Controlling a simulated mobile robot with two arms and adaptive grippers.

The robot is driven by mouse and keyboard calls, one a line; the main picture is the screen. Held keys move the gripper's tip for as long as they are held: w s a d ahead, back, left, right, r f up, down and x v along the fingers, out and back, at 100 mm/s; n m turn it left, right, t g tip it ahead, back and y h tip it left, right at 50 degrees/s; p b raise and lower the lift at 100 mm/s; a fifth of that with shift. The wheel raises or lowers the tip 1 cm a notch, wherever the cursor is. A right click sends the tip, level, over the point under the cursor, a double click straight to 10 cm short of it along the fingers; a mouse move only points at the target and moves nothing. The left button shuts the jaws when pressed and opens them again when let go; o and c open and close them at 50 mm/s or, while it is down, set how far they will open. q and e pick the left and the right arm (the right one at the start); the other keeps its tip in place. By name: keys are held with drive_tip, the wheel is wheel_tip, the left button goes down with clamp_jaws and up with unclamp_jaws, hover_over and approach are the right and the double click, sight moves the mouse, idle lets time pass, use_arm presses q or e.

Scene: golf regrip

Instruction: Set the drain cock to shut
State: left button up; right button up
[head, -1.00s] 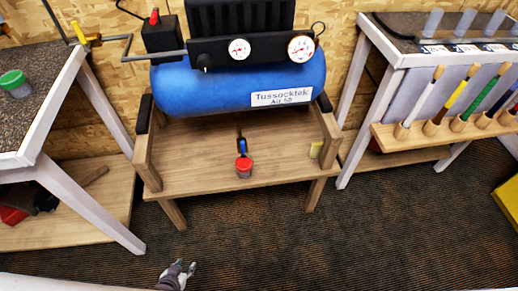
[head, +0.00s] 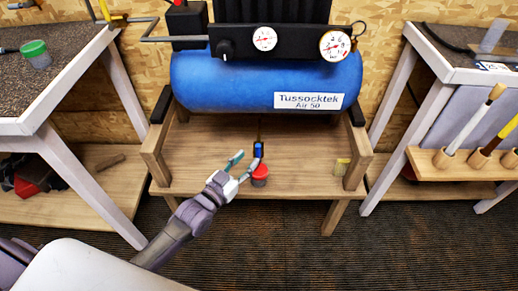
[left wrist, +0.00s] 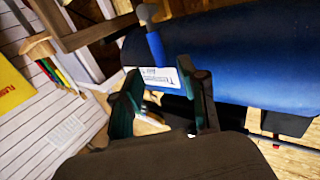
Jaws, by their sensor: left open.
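The drain cock (head: 258,149) has a blue lever and hangs under the middle of the blue compressor tank (head: 225,85). In the head view its lever looks upright; I cannot tell its valve setting. In the left wrist view a blue lever (left wrist: 155,47) shows beyond the fingertips, with a grey fitting above it. My left gripper (head: 246,165) is open and empty, just left of and below the drain cock. Its spread fingers (left wrist: 168,90) also show in the left wrist view, apart from the lever. My right gripper is not in view.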

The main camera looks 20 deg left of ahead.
sight(257, 150)
use_arm(q)
drive_tip(key=x, duration=0.6)
drive_tip(key=shift+w+b, duration=0.25)
drive_tip(key=shift+b, duration=0.1)
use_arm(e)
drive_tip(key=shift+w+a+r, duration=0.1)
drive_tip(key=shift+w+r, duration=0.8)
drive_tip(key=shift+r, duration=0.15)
use_arm(q)
clamp_jaws()
